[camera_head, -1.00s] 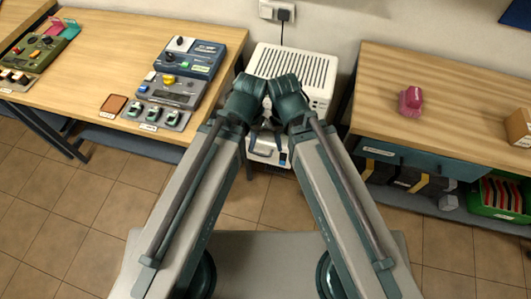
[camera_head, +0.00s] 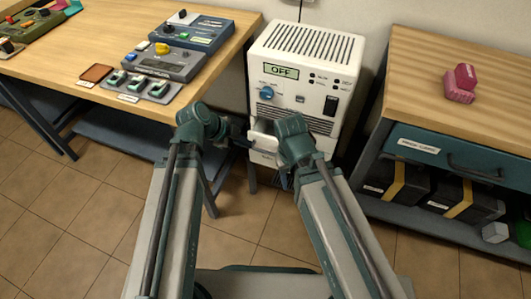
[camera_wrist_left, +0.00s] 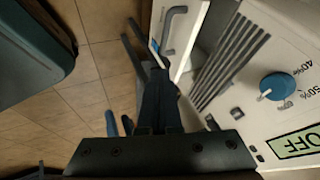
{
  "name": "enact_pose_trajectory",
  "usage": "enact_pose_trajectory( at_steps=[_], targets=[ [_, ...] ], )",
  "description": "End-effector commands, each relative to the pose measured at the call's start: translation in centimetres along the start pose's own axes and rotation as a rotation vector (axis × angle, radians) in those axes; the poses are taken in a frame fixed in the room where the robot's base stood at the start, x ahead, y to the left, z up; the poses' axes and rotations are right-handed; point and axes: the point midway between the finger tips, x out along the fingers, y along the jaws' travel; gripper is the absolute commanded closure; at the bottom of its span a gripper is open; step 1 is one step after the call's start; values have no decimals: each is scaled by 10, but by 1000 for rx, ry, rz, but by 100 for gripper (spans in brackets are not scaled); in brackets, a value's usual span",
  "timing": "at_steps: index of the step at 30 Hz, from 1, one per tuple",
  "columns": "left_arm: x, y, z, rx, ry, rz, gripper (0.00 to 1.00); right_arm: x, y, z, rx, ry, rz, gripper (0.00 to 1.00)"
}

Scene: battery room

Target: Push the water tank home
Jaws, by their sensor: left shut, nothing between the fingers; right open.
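The white dehumidifier (camera_head: 313,58) stands between the two benches, its display reading OFF. Its water tank (camera_head: 262,142) is the white drawer low on its front and appears to stick out; my right arm hides part of it. In the left wrist view the tank's front (camera_wrist_left: 190,28) carries a grey handle (camera_wrist_left: 172,32). My left gripper (camera_head: 246,140) is shut and empty, its tips close to the tank's edge; I cannot tell whether they touch. It shows in the left wrist view (camera_wrist_left: 158,75) too. My right gripper (camera_head: 284,180) is open, low in front of the tank, mostly hidden by its wrist.
A wooden bench (camera_head: 60,58) with control boxes (camera_head: 178,60) stands left of the dehumidifier. Another bench (camera_head: 430,65) on the right holds a pink object (camera_head: 460,85), with a drawer and black-and-yellow boxes (camera_head: 397,185) below. The tiled floor (camera_head: 100,210) in front is clear.

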Motion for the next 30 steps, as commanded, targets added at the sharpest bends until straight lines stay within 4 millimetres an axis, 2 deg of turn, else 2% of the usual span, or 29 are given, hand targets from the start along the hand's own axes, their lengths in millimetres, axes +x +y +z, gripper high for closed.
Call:
enact_pose_trajectory(
  at_steps=[1, 8, 11, 27, 29, 30],
  targets=[
    [4, 1, 5, 19, 4, -11, 100, 7, -1, 0, 0, 0, 0, 50],
    [4, -2, 6, 49, 10, -24, 100, 8, -1, 0, 0, 0, 0, 50],
    [11, -1, 6, 48, 10, -23, 100, 14, -1, -1, 0, 0, 1, 50],
    [103, -2, 7, 48, 10, -21, 100, 88, -6, -5, -5, 1, 11, 50],
    [111, -2, 7, 49, 10, -21, 100, 94, -7, -6, -6, 1, 12, 50],
    [110, -13, 5, 48, 10, -22, 100, 88, -6, -6, -6, 1, 12, 50]
  ],
)
